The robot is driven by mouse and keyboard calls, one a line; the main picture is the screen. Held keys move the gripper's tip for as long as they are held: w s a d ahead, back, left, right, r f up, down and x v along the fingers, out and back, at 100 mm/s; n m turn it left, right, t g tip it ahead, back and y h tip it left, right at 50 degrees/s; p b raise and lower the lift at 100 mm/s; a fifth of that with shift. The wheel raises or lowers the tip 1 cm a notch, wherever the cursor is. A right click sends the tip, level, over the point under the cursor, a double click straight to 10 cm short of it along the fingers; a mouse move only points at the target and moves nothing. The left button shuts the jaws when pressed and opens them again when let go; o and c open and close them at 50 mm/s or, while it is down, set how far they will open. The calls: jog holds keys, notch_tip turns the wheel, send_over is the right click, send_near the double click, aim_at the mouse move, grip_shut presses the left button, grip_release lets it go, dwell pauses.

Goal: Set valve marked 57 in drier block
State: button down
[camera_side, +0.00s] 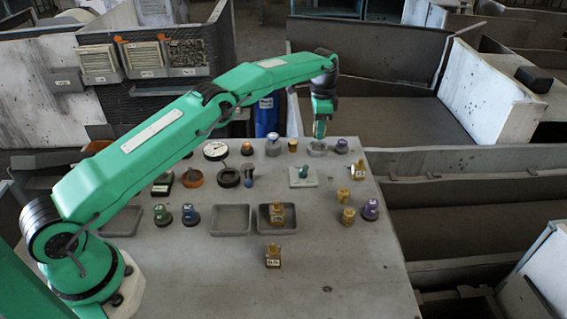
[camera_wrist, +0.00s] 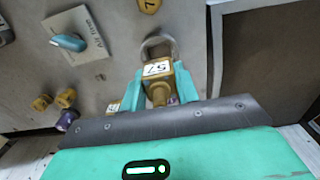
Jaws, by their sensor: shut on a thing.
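My gripper (camera_wrist: 161,88) is shut on a brass valve (camera_wrist: 157,72) whose white label reads 57. In the side view my gripper (camera_side: 321,118) is above the far right part of the table, with the valve's brass end (camera_side: 320,130) showing below the fingers. A round grey dish (camera_side: 317,149) is under it, and a grey rim (camera_wrist: 160,42) shows just beyond the valve in the wrist view. The valve appears above the dish, but I cannot tell whether they touch. I cannot tell which thing is the drier block.
A purple-topped part (camera_side: 342,145) stands close right of the dish. A pale plate with a teal piece (camera_side: 303,183) lies nearer. The table's front middle is mostly clear.

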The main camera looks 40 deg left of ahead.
jog(key=shift+f, duration=1.65)
jog(key=shift+f, duration=0.4)
dwell(1.2)
jog(key=c, duration=0.6)
grip_release()
jog(key=shift+f, duration=0.1)
jog(key=shift+r, duration=0.2)
jog(key=shift+r, duration=3.6)
